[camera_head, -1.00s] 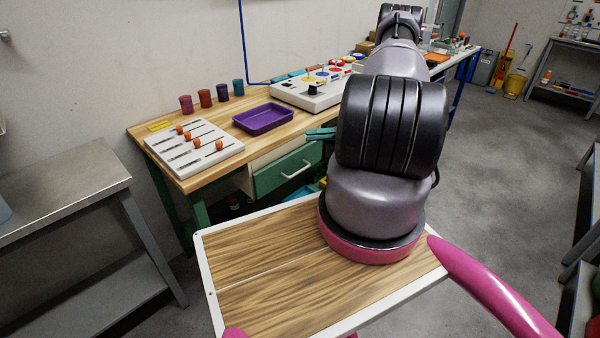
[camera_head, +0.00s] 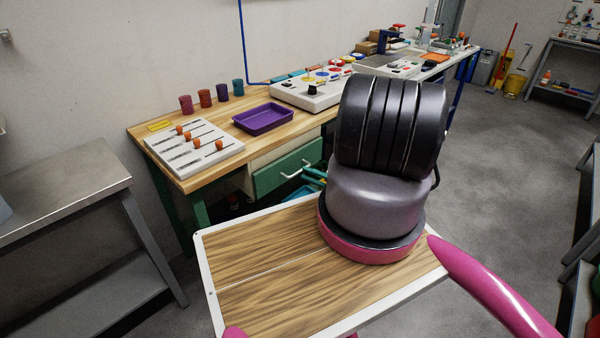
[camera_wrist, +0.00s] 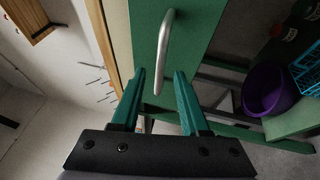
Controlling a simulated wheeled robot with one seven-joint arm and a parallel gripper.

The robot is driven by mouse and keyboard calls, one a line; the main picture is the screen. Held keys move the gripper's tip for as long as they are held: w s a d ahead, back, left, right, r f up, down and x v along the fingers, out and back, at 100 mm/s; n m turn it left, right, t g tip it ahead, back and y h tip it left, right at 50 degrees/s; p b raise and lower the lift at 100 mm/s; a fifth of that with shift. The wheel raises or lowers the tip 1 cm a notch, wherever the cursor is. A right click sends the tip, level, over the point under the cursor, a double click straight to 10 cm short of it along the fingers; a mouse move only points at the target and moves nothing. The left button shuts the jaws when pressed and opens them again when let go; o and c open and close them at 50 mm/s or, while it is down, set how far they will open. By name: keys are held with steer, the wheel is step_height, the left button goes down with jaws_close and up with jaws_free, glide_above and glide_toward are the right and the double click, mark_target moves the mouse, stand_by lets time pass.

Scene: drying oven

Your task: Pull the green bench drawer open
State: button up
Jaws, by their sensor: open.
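The green drawer (camera_head: 280,174) sits under the front edge of the wooden workbench and looks closed. Its pale bar handle (camera_head: 297,170) is on the front. My gripper (camera_head: 308,176) has teal fingers and is just at the handle's right end in the head view, partly hidden by my arm. In the wrist view my gripper (camera_wrist: 160,78) is open, and the near end of the handle (camera_wrist: 165,45) shows between the two fingertips against the green drawer front (camera_wrist: 197,30). I see no finger clearly touching the handle.
On the bench (camera_head: 215,178) stand a white slider panel (camera_head: 190,158), a purple tray (camera_head: 263,118) and several cups. A metal table (camera_head: 70,195) is at the left. A purple bin (camera_wrist: 268,90) is under the bench.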

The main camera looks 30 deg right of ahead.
mark_target(300, 171)
steer(key=shift+x, duration=1.85)
jaws_close()
